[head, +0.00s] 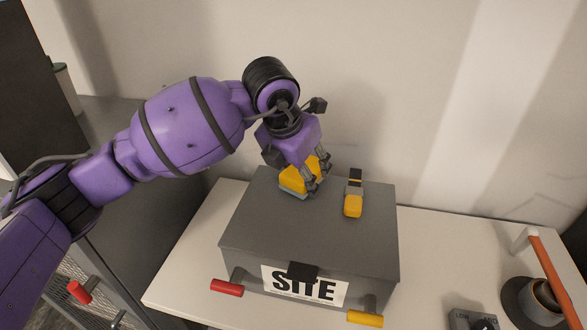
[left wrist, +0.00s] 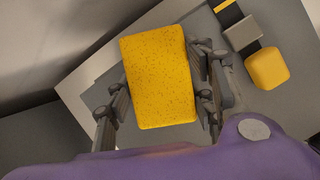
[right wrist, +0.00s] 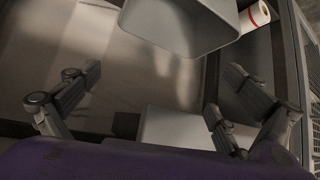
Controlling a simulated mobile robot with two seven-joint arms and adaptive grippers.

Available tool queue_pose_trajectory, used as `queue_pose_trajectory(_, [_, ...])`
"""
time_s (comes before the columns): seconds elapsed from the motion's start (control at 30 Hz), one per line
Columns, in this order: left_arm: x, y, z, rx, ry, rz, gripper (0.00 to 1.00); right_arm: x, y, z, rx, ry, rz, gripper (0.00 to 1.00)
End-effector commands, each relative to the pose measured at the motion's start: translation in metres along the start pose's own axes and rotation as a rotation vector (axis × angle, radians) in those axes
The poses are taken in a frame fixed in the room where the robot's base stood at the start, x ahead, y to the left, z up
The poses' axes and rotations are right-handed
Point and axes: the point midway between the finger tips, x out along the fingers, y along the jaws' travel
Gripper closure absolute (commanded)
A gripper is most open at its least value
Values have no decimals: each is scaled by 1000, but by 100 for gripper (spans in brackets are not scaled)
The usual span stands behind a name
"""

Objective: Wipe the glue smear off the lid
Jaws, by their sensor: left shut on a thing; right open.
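The grey box has a flat grey lid (head: 300,228) on the white bench. My left gripper (head: 307,176) is over the back of the lid, shut on a yellow sponge (head: 294,179) with a pale underside. The sponge is at the lid surface; exact contact is hard to tell. In the left wrist view the sponge (left wrist: 160,80) sits between the fingers. I see no glue smear on the visible lid; the part under the sponge is hidden. My right gripper (right wrist: 165,85) shows only in the right wrist view, open and empty, away from the lid.
A yellow, grey and black tool (head: 354,197) lies on the lid right of the sponge. The box front has a SITE label (head: 303,286), with a red handle (head: 226,287) and a yellow one (head: 365,318) nearby. A dark pot (head: 540,302) stands at the bench's right.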

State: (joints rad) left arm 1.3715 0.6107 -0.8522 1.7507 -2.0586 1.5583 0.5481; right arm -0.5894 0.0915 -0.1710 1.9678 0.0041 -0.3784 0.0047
Motion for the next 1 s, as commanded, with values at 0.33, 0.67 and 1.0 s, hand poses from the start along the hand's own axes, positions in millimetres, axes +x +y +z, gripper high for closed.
queue_pose_trajectory(0.33, [1,2,-2,-1,6,-2,72,-1,-1,-4,5,4,0,1])
queue_pose_trajectory(0.67, [-6,28,-11,-2,5,2,72,-3,-3,-10,12,13,1,1])
queue_pose_trajectory(1.0, [-8,42,-16,-2,4,1,72,-4,-4,-12,12,15,-1,1])
